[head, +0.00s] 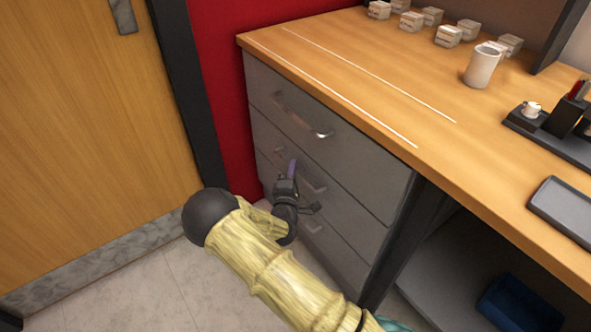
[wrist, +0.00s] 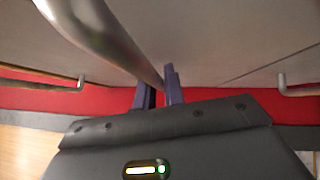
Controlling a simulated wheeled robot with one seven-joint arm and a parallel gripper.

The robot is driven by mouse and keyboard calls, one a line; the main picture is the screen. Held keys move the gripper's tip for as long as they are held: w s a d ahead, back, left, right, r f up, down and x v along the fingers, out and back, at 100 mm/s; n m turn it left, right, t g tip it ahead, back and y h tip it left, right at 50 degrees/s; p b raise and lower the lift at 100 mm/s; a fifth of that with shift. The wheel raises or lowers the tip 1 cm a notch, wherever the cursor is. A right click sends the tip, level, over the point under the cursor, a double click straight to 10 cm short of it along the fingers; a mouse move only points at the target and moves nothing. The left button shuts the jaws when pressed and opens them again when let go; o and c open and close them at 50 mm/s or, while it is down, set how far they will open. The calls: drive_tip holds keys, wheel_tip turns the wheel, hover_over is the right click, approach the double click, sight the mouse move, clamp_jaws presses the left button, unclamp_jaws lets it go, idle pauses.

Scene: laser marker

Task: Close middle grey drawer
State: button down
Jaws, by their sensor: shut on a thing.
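The grey drawer unit under the wooden desk shows three stacked fronts in the head view. The middle grey drawer (head: 350,214) looks about flush with the fronts above and below, though my arm hides part of it. Its metal handle (head: 316,187) is partly covered by my gripper (head: 291,170). In the wrist view, a thick metal handle bar (wrist: 92,30) runs from the upper left down to the purple fingers of my gripper (wrist: 158,90). The fingers are shut on this bar near its visible end. Their exact contact is partly hidden.
The top drawer (head: 350,150) is closed above my gripper. The wooden desk top (head: 370,60) overhangs it, with a white mug (head: 483,66) and several small blocks. A red wall (head: 225,90) and wooden door (head: 80,120) stand left. The tiled floor (head: 130,290) is clear.

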drive_tip(key=shift+w+d, duration=0.1)
drive_tip(key=shift+d, duration=0.15)
drive_tip(key=c, duration=1.5)
unclamp_jaws()
drive_tip(key=shift+f, duration=0.1)
drive_tip(key=s+p, duration=0.1)
drive_tip(key=s, duration=0.4)
drive_tip(key=s+a+f+p, duration=0.1)
drive_tip(key=s, duration=0.5)
drive_tip(key=s+a+f+p, duration=0.1)
drive_tip(key=s, duration=0.5)
drive_tip(key=shift+s+f, duration=0.1)
